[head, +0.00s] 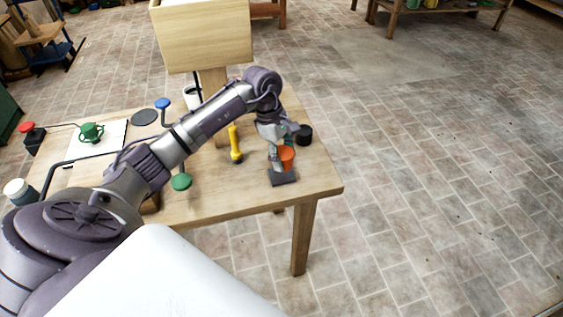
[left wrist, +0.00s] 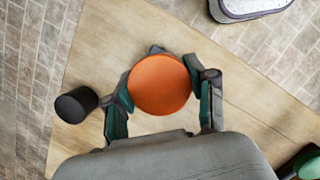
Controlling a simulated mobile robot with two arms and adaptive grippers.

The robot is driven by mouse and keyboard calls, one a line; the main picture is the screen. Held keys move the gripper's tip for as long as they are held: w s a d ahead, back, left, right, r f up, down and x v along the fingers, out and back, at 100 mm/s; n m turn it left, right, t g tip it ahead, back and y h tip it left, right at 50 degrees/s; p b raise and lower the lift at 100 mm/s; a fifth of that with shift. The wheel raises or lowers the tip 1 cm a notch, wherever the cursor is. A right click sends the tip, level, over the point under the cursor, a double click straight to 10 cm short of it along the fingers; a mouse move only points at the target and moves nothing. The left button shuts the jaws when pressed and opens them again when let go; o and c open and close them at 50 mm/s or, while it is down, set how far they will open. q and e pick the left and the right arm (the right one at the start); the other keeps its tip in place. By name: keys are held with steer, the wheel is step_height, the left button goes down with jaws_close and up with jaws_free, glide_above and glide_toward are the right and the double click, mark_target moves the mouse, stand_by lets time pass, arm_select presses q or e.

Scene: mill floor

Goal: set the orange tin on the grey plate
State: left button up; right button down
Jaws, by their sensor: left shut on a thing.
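The orange tin (head: 288,155) is upright between the fingers of my left gripper (head: 281,160), near the table's right end. In the left wrist view the round orange top of the tin (left wrist: 160,84) sits between the two green-padded fingers (left wrist: 162,100), which are shut on it. The grey plate (head: 284,179), a small dark square, lies on the table just below the tin in the head view. I cannot tell whether the tin touches the plate. The plate is mostly hidden in the left wrist view. My right gripper is not in view.
A black cylinder (head: 304,134) stands close behind the tin; it also shows in the left wrist view (left wrist: 76,105). A yellow tool (head: 235,146) and a green knob (head: 181,182) are to the left. A wooden box (head: 205,36) rises at the back. The table (head: 325,187) ends just right.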

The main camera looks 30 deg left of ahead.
mark_target(282, 174)
arm_select(q)
steer(key=shift+w+a+f, duration=0.1)
steer(key=shift+a+f, duration=0.25)
step_height(282, 174, down, 3)
steer(key=shift+f+p, duration=0.1)
steer(key=shift+p, duration=0.6)
steer(key=shift+f, duration=0.3)
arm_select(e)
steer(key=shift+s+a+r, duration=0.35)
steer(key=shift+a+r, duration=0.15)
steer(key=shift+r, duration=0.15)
arm_select(q)
steer(key=shift+f+b, duration=0.2)
steer(key=shift+b, duration=0.15)
steer(key=o, duration=1.2)
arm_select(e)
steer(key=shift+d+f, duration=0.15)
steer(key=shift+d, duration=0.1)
arm_select(q)
steer(key=shift+r, duration=0.15)
